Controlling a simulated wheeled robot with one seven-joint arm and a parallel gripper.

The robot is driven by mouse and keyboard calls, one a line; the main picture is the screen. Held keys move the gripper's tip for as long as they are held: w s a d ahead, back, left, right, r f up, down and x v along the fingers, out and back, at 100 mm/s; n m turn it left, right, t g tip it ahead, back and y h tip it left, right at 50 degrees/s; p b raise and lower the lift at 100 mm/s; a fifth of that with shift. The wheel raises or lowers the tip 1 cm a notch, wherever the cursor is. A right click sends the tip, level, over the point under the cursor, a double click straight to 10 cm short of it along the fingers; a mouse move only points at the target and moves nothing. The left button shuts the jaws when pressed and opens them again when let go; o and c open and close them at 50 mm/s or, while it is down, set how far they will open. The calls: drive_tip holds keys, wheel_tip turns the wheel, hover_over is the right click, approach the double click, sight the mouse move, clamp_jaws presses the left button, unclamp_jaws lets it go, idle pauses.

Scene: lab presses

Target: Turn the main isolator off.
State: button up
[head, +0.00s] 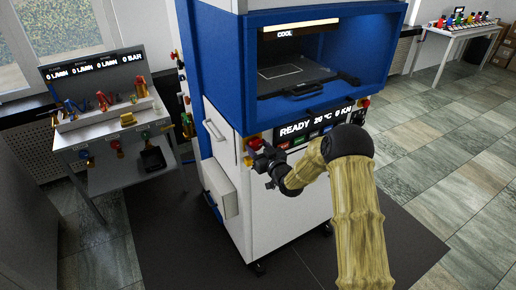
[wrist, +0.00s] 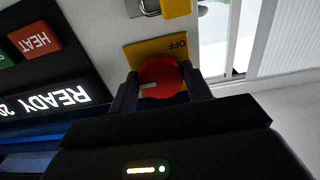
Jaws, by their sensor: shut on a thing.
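The main isolator is a round red knob (wrist: 162,78) on a yellow plate (wrist: 135,50) marked OFF, on the front of the press. A pale mark on the knob points left in the wrist view, away from the OFF lettering. In the head view the knob (head: 255,143) shows at the press's left front corner, partly hidden by my gripper (head: 260,155). In the wrist view my gripper (wrist: 160,92) has one finger on each side of the knob, closed on it. The wrist picture is upside down.
A display panel (head: 315,122) with coloured buttons is right of the knob, below the blue press opening. A yellow padlock-like part (wrist: 177,7) sits near the isolator plate. A bench (head: 105,130) with fittings stands at the left.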

drive_tip(key=shift+f+n+b, duration=0.15)
drive_tip(key=shift+n+b, duration=0.15)
drive_tip(key=shift+b, duration=0.35)
drive_tip(key=shift+f+n+b, duration=0.1)
drive_tip(key=shift+n+b, duration=0.4)
drive_tip(key=shift+b, duration=0.35)
drive_tip(key=n+b, duration=0.2)
drive_tip(key=b, duration=0.3)
drive_tip(key=shift+f+n, duration=0.1)
drive_tip(key=shift+n, duration=0.3)
drive_tip(key=n+b, duration=0.5)
drive_tip(key=b, duration=0.4)
drive_tip(key=n+b, duration=0.5)
drive_tip(key=b, duration=0.3)
drive_tip(key=shift+d, duration=0.1)
drive_tip(key=n+b, duration=0.3)
drive_tip(key=shift+r+n+b, duration=0.3)
drive_tip(key=shift+r, duration=0.05)
drive_tip(key=o, duration=1)
drive_tip(key=shift+r, duration=0.1)
drive_tip(key=shift+c, duration=0.2)
